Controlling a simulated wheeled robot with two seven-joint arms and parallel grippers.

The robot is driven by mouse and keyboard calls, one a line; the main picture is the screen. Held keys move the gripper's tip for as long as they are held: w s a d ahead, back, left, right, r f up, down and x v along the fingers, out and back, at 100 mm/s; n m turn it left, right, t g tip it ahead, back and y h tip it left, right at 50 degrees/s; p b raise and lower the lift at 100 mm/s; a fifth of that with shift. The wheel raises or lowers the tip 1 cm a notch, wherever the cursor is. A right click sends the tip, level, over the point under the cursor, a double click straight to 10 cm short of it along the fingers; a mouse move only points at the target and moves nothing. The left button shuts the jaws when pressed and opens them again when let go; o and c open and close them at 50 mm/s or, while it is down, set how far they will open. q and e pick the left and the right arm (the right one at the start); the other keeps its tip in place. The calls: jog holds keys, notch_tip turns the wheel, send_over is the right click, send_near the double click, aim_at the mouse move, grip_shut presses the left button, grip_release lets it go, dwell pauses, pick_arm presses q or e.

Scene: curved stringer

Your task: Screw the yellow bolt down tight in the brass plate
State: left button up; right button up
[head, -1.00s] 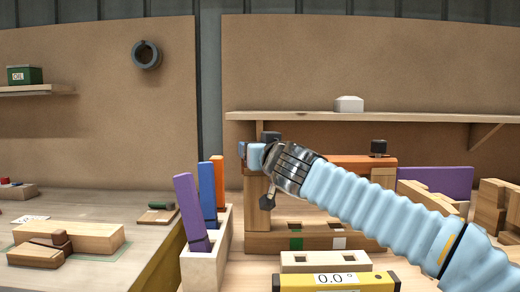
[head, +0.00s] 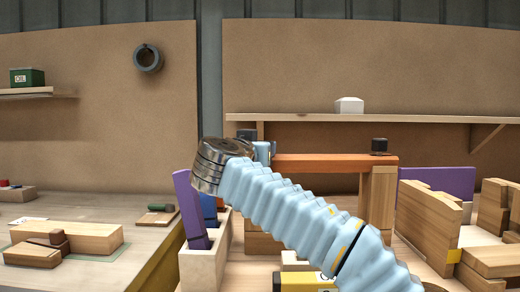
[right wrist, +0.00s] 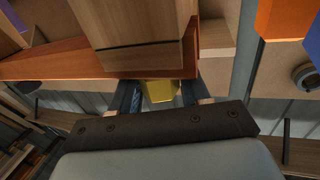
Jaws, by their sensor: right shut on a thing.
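The yellow bolt (right wrist: 160,92) shows in the right wrist view, between the two dark fingers of my right gripper (right wrist: 160,96), which is shut on it. The bolt is beside the orange beam (right wrist: 60,65). In the head view my right gripper (head: 263,152) is at the left end of the orange beam (head: 325,162), mostly behind my wrist. The bolt is hidden there. I cannot make out the brass plate in either view, nor how deep the bolt sits. My left gripper is out of view.
A pale holder (head: 203,268) with a purple block (head: 190,210) stands close to my right wrist. Wooden blocks and a purple panel (head: 440,184) are at the right. A shelf (head: 420,117) runs behind.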

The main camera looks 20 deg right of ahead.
jog(key=shift+w+a+m+g+h, duration=0.2)
jog(key=shift+m+g+h, duration=0.2)
jog(key=shift+h, duration=0.2)
jog(key=shift+s+d+f, duration=0.1)
jog(key=o, duration=1.2)
jog(key=shift+o, duration=0.2)
jog(key=v, duration=1.2)
jog(key=shift+a, duration=0.2)
